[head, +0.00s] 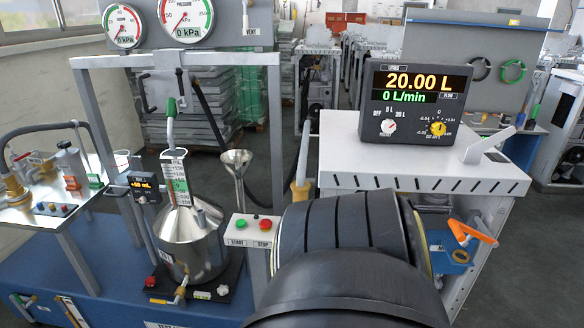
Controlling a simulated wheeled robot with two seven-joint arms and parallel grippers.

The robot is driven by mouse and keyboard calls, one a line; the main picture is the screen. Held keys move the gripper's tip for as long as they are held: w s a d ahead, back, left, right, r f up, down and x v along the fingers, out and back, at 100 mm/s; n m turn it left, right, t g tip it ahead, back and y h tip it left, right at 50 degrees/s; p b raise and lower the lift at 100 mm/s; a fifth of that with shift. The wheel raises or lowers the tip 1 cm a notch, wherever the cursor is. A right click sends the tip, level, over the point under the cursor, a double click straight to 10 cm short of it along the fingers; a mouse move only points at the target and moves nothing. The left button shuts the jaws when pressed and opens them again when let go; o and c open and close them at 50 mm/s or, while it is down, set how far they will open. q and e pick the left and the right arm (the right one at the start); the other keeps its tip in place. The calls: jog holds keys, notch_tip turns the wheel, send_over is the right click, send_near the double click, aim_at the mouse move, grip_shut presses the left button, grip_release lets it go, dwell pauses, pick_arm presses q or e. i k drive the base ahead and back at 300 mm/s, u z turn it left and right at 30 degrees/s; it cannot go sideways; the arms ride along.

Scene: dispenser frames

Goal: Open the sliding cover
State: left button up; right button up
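I cannot tell for certain which part is the sliding cover. The white dispenser cabinet (400,176) stands right of centre, with slots along the front edge of its top. A grey slanted piece (488,145) sits on the right of that top, beside a small dark opening; whether it belongs to a cover is unclear. A black display box (415,105) stands on the cabinet, reading 20.00 L and 0 L/min. A large black rounded part, likely my own arm, fills the bottom centre and hides the cabinet's lower front. Neither of my grippers shows.
A steel measuring can (190,243) stands on a blue bench at left under a grey frame with two gauges. A START/STOP box (252,229) is beside it. An orange-handled valve (470,234) sticks out at the cabinet's right front. Grey floor is free at far right.

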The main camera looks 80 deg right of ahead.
aim_at(444, 263)
jog(key=z, duration=3.9)
jog(key=k, duration=0.2)
jog(key=u, duration=0.05)
